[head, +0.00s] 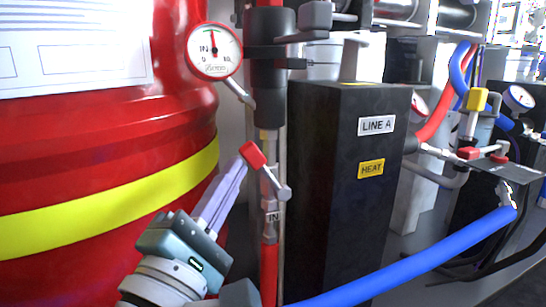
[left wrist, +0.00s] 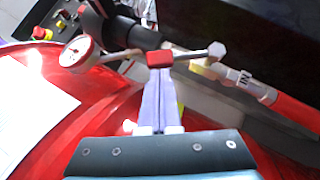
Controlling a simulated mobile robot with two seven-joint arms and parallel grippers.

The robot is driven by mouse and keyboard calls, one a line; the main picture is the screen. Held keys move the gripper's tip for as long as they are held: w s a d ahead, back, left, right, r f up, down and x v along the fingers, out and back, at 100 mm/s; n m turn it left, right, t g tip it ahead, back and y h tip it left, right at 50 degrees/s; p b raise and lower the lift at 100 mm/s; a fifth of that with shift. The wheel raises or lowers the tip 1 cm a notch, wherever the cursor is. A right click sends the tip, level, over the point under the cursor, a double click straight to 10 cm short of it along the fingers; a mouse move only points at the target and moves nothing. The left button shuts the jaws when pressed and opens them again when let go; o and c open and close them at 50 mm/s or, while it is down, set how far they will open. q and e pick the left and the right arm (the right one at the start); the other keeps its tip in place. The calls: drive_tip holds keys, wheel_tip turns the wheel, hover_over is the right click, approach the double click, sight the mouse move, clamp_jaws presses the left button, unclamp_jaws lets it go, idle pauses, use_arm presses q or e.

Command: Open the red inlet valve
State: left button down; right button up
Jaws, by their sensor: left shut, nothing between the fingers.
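The red inlet valve shows in the head view as a short lever with a red grip (head: 253,155) and a metal stem (head: 271,181). It slants up and left from the vertical pipe marked "IN" (head: 272,217). My left gripper (head: 241,166) is shut and empty, with its pale fingertips right at the lower left side of the red grip. In the left wrist view the fingertips (left wrist: 160,78) end just below the red grip (left wrist: 160,59), which lies across them. I cannot tell whether they touch. My right gripper is not in view.
A pressure gauge (head: 214,50) hangs above the lever. A large red tank (head: 70,150) fills the left side. A black box labelled "LINE A" (head: 345,190) stands right of the pipe. A blue hose (head: 430,262) crosses the lower right.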

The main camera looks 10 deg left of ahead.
sight(253, 150)
use_arm(q)
drive_tip(key=r+m+g+p, duration=0.1)
drive_tip(key=p, duration=0.1)
drive_tip(key=d+r+m+g+p, duration=0.1)
drive_tip(key=p, duration=0.2)
drive_tip(key=w+r+m+g+h+p, duration=0.1)
drive_tip(key=m+p, duration=0.1)
drive_tip(key=p, duration=0.1)
drive_tip(key=shift+w+d+r, duration=0.1)
drive_tip(key=shift+d+r, duration=0.05)
drive_tip(key=shift+d, duration=0.25)
drive_tip(key=shift+w+d+m+g+p, duration=0.2)
drive_tip(key=shift+d+m+g+p, duration=0.15)
drive_tip(key=shift+p, duration=0.35)
drive_tip(key=shift+w+d+p, duration=0.2)
drive_tip(key=shift+p, duration=0.15)
